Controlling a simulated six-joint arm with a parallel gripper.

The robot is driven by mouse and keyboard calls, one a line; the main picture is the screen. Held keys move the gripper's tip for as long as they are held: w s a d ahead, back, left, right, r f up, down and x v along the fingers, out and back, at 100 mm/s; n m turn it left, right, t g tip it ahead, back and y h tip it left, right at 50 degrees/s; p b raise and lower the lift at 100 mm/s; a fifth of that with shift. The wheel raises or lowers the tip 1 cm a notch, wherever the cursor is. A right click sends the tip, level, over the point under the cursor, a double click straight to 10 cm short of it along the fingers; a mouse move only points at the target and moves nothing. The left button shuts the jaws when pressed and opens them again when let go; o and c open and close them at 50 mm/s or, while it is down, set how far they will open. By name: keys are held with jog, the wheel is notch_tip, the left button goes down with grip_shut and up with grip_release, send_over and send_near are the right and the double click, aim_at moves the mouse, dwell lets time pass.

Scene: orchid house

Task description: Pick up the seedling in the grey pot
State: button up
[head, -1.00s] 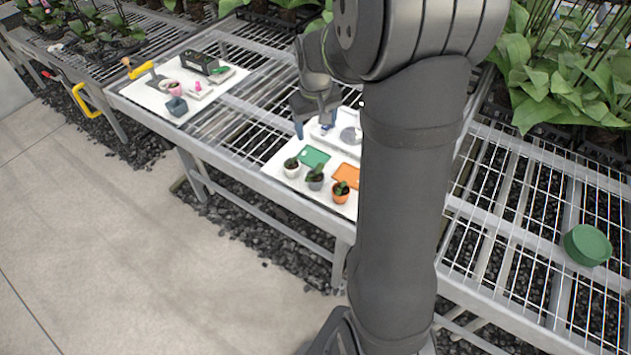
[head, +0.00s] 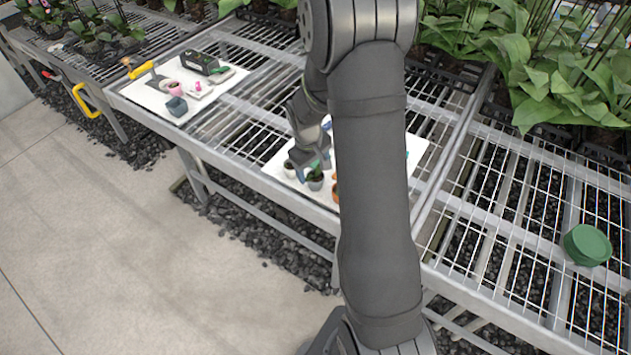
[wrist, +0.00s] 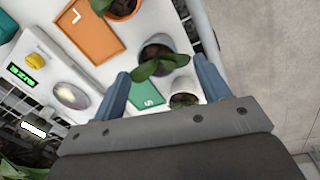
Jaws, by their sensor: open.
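The grey pot (wrist: 156,46) holds a small green seedling (wrist: 160,66) and stands upright on a white board. It also shows in the head view, where the grey pot (head: 315,183) is just beside my gripper (head: 311,172). In the wrist view my gripper (wrist: 163,82) is open, with its two blue fingers on either side of the seedling's leaves. I cannot tell whether a finger touches the leaves or the pot. A white pot (wrist: 185,91) with a plant stands close by, partly hidden behind the gripper.
An orange pot (wrist: 124,8) stands near an orange tray (wrist: 88,30). A green tray (wrist: 147,96) lies partly behind the fingers. A scale (wrist: 35,60) sits on the board. A second white board (head: 150,97) holds tools further left. A green round pot (head: 587,245) is at right.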

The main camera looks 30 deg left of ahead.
aim_at(315, 178)
jog(key=shift+w+f, duration=0.2)
jog(key=shift+f, duration=1.15)
jog(key=shift+w+f, duration=0.15)
jog(key=shift+f, duration=1.15)
jog(key=shift+c, duration=0.2)
jog(key=c, duration=1)
